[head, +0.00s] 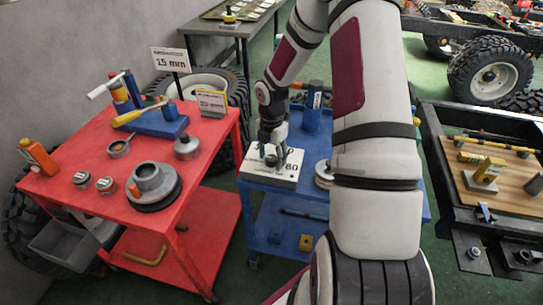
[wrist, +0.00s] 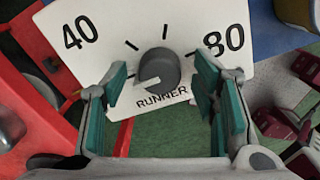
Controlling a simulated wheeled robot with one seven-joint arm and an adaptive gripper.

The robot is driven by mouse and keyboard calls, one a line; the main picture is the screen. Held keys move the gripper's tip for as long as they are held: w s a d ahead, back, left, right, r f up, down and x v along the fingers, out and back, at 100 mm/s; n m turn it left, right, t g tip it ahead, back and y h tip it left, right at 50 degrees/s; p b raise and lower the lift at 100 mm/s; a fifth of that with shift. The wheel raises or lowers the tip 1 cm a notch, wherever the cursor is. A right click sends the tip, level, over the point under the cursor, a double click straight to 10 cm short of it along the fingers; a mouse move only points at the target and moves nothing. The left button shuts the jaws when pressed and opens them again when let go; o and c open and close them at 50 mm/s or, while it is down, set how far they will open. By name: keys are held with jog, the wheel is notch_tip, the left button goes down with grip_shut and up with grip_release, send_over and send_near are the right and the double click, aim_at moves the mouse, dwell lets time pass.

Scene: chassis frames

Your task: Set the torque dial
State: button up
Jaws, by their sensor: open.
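The torque dial is a white plate (head: 272,175) on the near-left part of the blue cart, partly hidden by my gripper (head: 270,150). In the wrist view the dial plate (wrist: 105,22) shows 40 at left, 80 at right, short black ticks between them and the word RUNNER. A round dark grey knob (wrist: 160,64) sits in its middle, with a pale line on its lower left. My gripper (wrist: 163,76) is open, its green-padded fingers on either side of the knob with a gap to each. I cannot tell how far the fingertips are above the plate.
A dark chassis frame (head: 440,180) lies at right.

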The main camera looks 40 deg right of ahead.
jog(key=c, duration=1.2)
